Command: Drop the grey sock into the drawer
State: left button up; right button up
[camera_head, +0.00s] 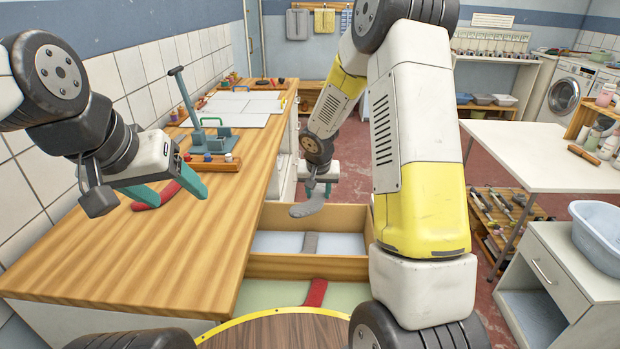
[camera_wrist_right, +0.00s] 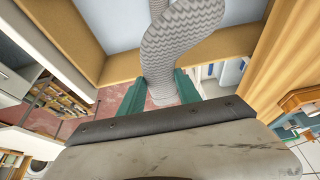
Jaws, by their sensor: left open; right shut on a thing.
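The grey sock (camera_head: 307,208) hangs from my right gripper (camera_head: 322,188), which is shut on it. In the right wrist view the ribbed sock (camera_wrist_right: 180,45) is pinched between the teal fingers (camera_wrist_right: 160,92). The wooden drawer (camera_head: 308,268) is pulled out below it, with a pale blue floor. The sock is above the drawer's far end, apart from the floor. A grey strip (camera_head: 310,243) lies in the drawer; I cannot tell what it is. My left gripper (camera_head: 168,192) is open above the wooden counter, with a red sock (camera_head: 150,200) close beyond its fingers.
A pale green compartment (camera_head: 270,296) in front of the drawer holds a red item (camera_head: 316,292). The counter (camera_head: 140,255) runs along the left, with a teal stand (camera_head: 205,140) on it. A white table (camera_head: 550,155) and a blue basin (camera_head: 597,230) stand at right.

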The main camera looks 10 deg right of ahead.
jog(key=shift+f, duration=1.8)
jog(key=o, duration=1.4)
jog(key=shift+v, duration=3.9)
jog(key=shift+s+r, duration=0.1)
